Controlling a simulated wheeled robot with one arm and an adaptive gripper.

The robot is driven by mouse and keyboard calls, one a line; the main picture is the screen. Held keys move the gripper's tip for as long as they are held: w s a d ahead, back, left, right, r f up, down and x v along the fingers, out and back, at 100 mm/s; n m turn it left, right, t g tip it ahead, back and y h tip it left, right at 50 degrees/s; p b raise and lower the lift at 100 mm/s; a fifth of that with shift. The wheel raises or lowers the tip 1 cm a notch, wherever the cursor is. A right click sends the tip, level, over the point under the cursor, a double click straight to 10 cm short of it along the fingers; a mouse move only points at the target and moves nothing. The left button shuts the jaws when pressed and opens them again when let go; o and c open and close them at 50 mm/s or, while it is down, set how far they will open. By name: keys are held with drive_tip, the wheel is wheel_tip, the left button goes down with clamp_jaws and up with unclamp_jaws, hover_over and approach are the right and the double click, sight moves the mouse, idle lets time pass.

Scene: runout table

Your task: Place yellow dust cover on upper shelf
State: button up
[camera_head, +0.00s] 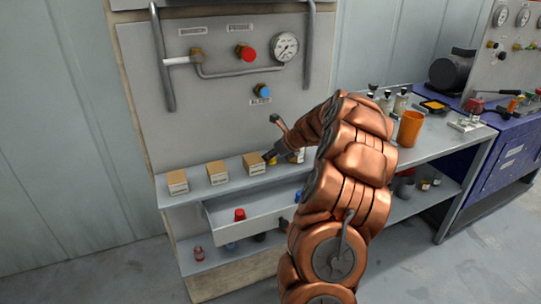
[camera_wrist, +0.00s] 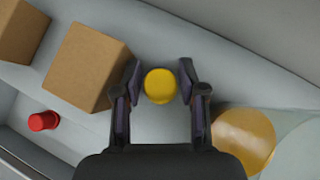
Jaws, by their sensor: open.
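The yellow dust cover (camera_wrist: 160,86) is a small round cap seen from above in the wrist view. It lies between the two fingers of my gripper (camera_wrist: 156,90), which is open with a gap on each side of the cover. In the head view my gripper (camera_head: 269,155) is at the grey upper shelf (camera_head: 198,181), just right of the rightmost cardboard box (camera_head: 255,163). There the cover is mostly hidden by my gripper and arm.
Cardboard boxes (camera_wrist: 88,66) stand close on the left. A translucent amber round thing (camera_wrist: 243,138) is at the right. Below the shelf an open drawer (camera_head: 262,213) holds a red cap (camera_head: 240,214). An orange cup (camera_head: 410,129) stands on the bench to the right.

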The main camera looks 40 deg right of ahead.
drive_tip(key=b+v, duration=0.1)
drive_tip(key=v, duration=1.1)
drive_tip(key=a+n+g+y, duration=0.25)
drive_tip(key=a+n, duration=0.75)
drive_tip(key=a, duration=1.1)
drive_tip(key=s+a+f+n+g, duration=0.1)
drive_tip(key=s+a+n+g, duration=0.45)
drive_tip(key=a, duration=0.75)
drive_tip(key=s+a+f+n+g+h, duration=0.1)
drive_tip(key=s+a+f+n, duration=0.1)
drive_tip(key=s+n, duration=0.4)
drive_tip(key=s+a+f+n+g+h, duration=0.1)
drive_tip(key=s+a+n, duration=0.2)
drive_tip(key=s+n, duration=0.3)
drive_tip(key=s+a+f+n+h, duration=0.1)
drive_tip(key=s+a+f+n, duration=0.1)
drive_tip(key=s+n, duration=0.5)
drive_tip(key=s, duration=0.6)
drive_tip(key=shift+s+a+f+g+h, duration=0.15)
drive_tip(key=shift+a+f+g+h, duration=0.15)
drive_tip(key=shift+f+g+h, duration=0.1)
